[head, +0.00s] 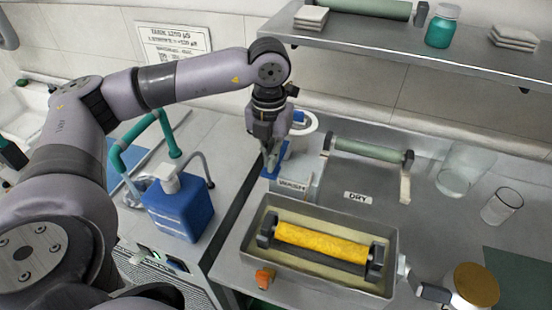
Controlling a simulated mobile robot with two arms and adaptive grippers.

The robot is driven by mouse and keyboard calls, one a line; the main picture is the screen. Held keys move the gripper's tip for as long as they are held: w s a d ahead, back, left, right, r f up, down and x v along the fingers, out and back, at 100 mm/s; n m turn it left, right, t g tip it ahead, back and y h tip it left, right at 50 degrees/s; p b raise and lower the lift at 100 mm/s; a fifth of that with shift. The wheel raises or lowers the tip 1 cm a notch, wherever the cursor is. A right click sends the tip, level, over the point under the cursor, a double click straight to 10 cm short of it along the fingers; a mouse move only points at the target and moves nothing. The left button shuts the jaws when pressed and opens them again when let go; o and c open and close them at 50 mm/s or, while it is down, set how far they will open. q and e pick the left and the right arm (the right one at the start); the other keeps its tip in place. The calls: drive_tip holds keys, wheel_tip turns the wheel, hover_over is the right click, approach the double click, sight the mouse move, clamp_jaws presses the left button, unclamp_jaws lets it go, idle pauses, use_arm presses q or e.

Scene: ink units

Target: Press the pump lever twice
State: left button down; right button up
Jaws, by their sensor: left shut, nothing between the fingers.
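My left arm reaches in from the left, and my left gripper (269,158) points down, shut and empty. A blue flat piece (278,161), which looks like the pump lever, is right at the fingertips. I cannot tell whether the fingers touch it or how far down it is. It sits beside a light box with a printed label (296,187), partly hidden behind the gripper. A blue bottle (183,212) with a white pump head (170,180) stands further left, apart from the gripper. My right gripper is not in view.
A metal tray (258,222) with a yellow roller (321,242) lies in front of the lever. A green roller (367,150) on a stand, a "DRY" label (358,197) and clear glass vessels (466,168) are to the right. A shelf (420,62) hangs above; green tubing (119,157) is left.

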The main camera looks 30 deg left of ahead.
use_arm(q)
drive_tip(key=shift+f+b, duration=1.55)
drive_tip(key=shift+f, duration=0.35)
drive_tip(key=shift+r, duration=0.1)
drive_tip(key=shift+r+p, duration=1.25)
drive_tip(key=shift+r, duration=0.8)
wheel_tip(320, 180, up, 6)
drive_tip(key=p, duration=0.3)
drive_tip(key=shift+f, duration=0.1)
